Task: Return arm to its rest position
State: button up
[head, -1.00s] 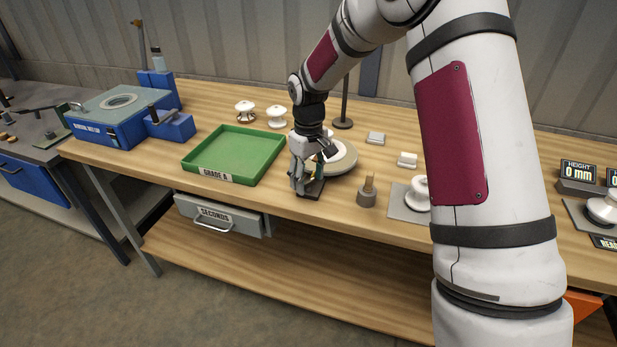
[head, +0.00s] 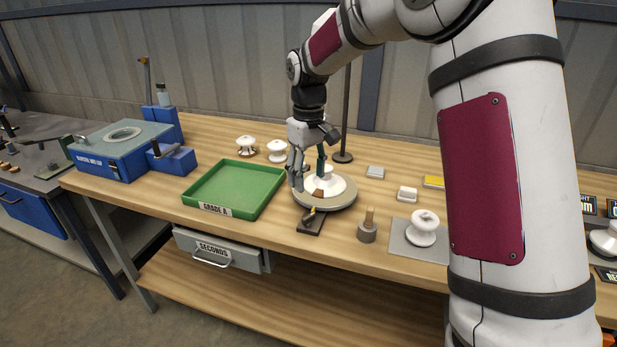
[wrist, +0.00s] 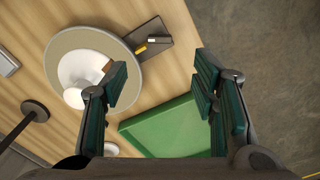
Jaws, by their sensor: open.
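My gripper (head: 308,174) hangs fingers-down over the bench, open and empty. In the head view its fingers overlap a white insulator (head: 334,186) on a round beige turntable (head: 342,204). In the wrist view the open fingers (wrist: 162,84) stand wide apart, with bench and part of the green tray (wrist: 175,130) showing between them. The left finger covers an edge of the insulator (wrist: 80,72). A small dark block (head: 309,226) with an orange-tipped piece lies at the turntable's front edge.
The green GRADE A tray (head: 213,209) is left of the gripper. Two white insulators (head: 277,150) stand behind it, near a dark upright pole (head: 346,115). A peg (head: 367,232) and an insulator on a grey plate (head: 400,242) are to the right. A SECONDS drawer (head: 215,252) hangs below.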

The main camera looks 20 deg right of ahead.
jog(key=s+r+m+t, duration=0.1)
jog(key=s+r, duration=0.7)
jog(key=s, duration=0.1)
jog(key=s+r+m+t, duration=0.2)
jog(key=s+m+t, duration=0.1)
jog(key=s, duration=2.1)
jog(key=shift+r+m+t, duration=0.25)
jog(key=shift+m+t, duration=0.15)
jog(key=shift+s, duration=0.1)
